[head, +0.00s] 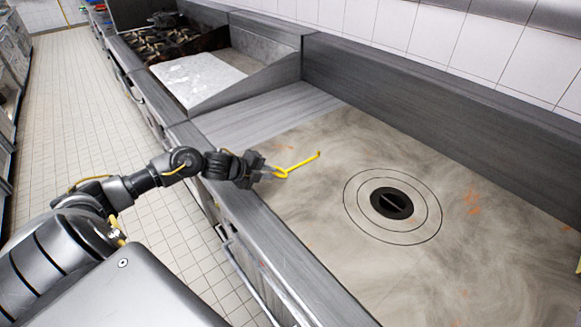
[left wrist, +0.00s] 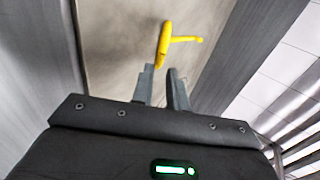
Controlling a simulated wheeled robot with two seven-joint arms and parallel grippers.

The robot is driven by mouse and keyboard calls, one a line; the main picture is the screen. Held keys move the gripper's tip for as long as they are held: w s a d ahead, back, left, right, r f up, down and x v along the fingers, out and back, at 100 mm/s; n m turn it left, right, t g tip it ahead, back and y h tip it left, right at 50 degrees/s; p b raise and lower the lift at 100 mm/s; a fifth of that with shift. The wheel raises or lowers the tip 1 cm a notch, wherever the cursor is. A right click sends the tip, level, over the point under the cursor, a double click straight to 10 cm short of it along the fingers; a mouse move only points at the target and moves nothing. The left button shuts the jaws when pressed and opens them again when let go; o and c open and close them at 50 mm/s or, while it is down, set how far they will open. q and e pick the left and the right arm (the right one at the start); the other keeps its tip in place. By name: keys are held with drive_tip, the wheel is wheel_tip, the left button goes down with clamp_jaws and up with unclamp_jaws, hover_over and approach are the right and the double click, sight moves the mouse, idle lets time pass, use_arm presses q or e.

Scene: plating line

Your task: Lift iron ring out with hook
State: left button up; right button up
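A yellow hook (head: 302,163) is at the fingertips of my left gripper (head: 273,173), over the near left part of the flat steel top. In the left wrist view the yellow hook (left wrist: 164,45) has its near end between the two fingertips of the gripper (left wrist: 160,70), with its thin arm pointing right. The iron ring (head: 418,209) lies flat in the top, among concentric circles around a dark round centre (head: 391,203) with a lighter bar across it. The hook is to the left of the ring and apart from it. My right gripper is not in view.
The steel top (head: 330,130) is otherwise clear, with orange marks. A raised back wall (head: 430,100) runs behind it and a front ledge (head: 270,250) with a rail below. A griddle (head: 195,78) and burners (head: 165,40) stand further left. A yellow thing shows at the right edge.

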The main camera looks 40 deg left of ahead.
sight(276, 174)
use_arm(q)
drive_tip(key=shift+w+d, duration=0.1)
drive_tip(key=shift+w, duration=0.1)
drive_tip(key=p+x, duration=0.2)
drive_tip(key=x, duration=0.1)
drive_tip(key=shift+w+f, duration=0.25)
drive_tip(key=shift+f, duration=0.05)
drive_tip(key=shift+w+d+f, duration=0.2)
drive_tip(key=shift+w+f, duration=0.15)
drive_tip(key=shift+f, duration=0.05)
drive_tip(key=shift+s, duration=0.1)
clamp_jaws()
